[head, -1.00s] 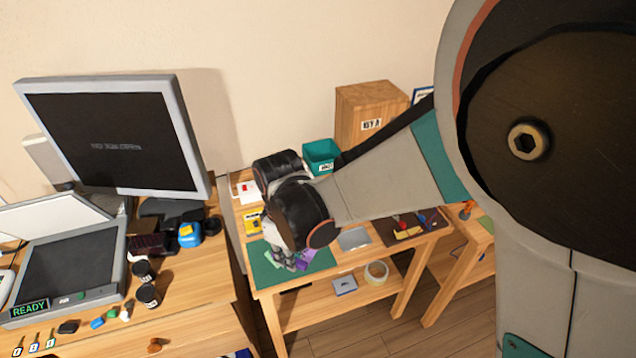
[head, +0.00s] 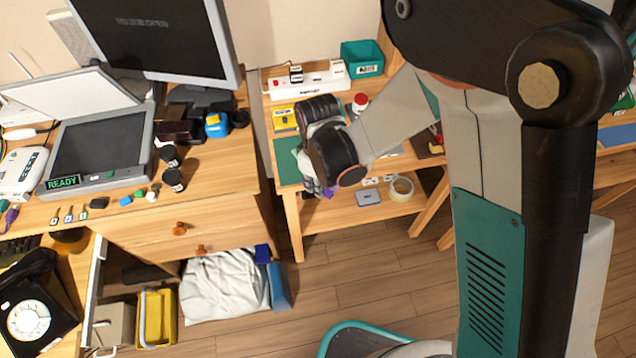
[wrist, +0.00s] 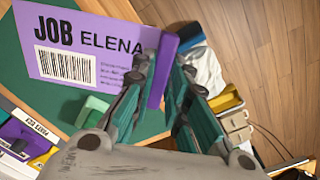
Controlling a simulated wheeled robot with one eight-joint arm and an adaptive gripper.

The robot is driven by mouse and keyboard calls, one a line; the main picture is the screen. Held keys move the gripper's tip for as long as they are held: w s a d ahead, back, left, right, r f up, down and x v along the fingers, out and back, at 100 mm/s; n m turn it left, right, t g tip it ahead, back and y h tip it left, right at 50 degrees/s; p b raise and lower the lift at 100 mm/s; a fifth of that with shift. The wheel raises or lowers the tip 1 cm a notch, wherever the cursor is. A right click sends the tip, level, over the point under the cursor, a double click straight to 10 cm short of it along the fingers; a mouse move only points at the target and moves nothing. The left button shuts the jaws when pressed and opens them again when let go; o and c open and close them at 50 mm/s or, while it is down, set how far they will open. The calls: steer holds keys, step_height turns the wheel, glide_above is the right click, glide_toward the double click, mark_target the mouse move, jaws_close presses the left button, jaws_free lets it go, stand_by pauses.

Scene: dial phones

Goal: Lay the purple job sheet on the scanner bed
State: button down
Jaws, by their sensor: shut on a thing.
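The purple job sheet (wrist: 85,32), printed "JOB ELENA" with a barcode, fills the upper left of the wrist view. My gripper (wrist: 167,55) is shut on the thick purple strip along its right edge. In the head view my gripper (head: 315,186) is by the front edge of the small wooden table, and only a bit of purple (head: 329,191) shows beside it; the wrist hides the rest. The scanner bed (head: 100,140) is a dark, bare panel on the left desk, its lid (head: 65,97) raised and a "READY" sign at its front.
A monitor (head: 155,32) stands behind the scanner, with dark cups (head: 173,180) to its right. Small coloured pieces line the desk front. A green mat (head: 287,160) lies on the small table. A gap separates desk and table.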

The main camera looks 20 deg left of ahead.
steer(key=c, duration=1.6)
jaws_free()
steer(key=shift+o, duration=0.2)
